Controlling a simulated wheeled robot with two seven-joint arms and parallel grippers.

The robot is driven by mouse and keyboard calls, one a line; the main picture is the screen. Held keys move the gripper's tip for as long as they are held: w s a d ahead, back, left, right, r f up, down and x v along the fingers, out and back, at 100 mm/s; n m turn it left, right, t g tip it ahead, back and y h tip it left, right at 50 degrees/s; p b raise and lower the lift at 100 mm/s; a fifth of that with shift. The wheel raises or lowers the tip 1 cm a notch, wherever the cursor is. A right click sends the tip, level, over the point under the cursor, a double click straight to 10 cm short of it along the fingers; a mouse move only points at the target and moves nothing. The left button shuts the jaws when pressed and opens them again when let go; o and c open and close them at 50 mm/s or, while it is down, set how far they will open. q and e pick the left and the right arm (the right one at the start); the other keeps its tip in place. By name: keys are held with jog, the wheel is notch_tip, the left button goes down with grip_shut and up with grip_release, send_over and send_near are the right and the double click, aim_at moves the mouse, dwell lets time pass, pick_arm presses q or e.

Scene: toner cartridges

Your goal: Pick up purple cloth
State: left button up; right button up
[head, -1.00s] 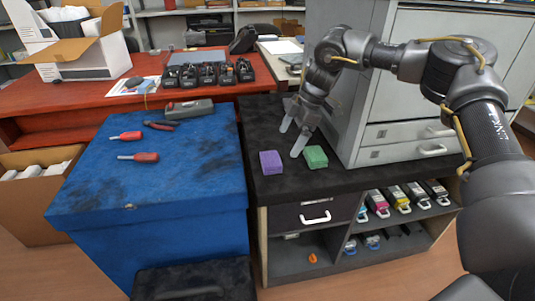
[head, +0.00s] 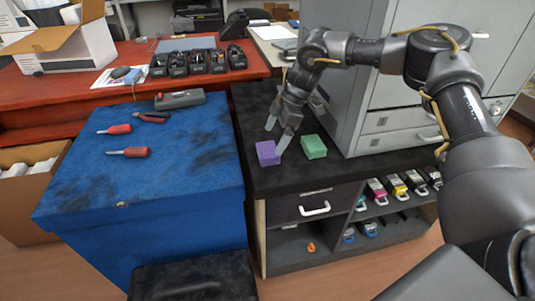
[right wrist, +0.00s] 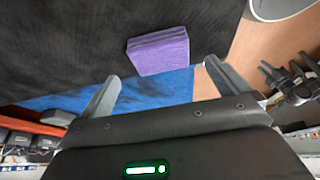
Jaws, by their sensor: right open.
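The purple cloth (head: 268,153) is a small folded block on the black counter top (head: 300,183), near its left edge. It also shows in the right wrist view (right wrist: 160,51), just beyond the fingertips. My right gripper (head: 278,136) is open and empty, with its two pale fingers pointing down at the purple cloth. In the right wrist view its fingers (right wrist: 163,75) are spread to either side of the cloth's near end. In the head view one fingertip overlaps the cloth's right edge; I cannot tell whether it touches. My left gripper is not in view.
A green cloth (head: 314,147) lies just right of the purple one. A grey cabinet (head: 385,123) rises behind it on the right. The blue-topped table (head: 150,185) at left holds red-handled screwdrivers (head: 128,152). The counter's front part is clear.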

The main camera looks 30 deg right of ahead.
aim_at(269, 149)
jog(key=shift+f, duration=0.3)
jog(key=x, duration=0.3)
jog(key=shift+a+f+b, duration=0.15)
jog(key=shift+f+b, duration=0.2)
jog(key=shift+b, duration=0.05)
jog(key=shift+a+f, duration=0.2)
jog(key=shift+f, duration=0.25)
jog(key=c, duration=1)
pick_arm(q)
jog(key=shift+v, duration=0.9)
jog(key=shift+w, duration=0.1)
pick_arm(e)
jog(key=shift+r, duration=0.15)
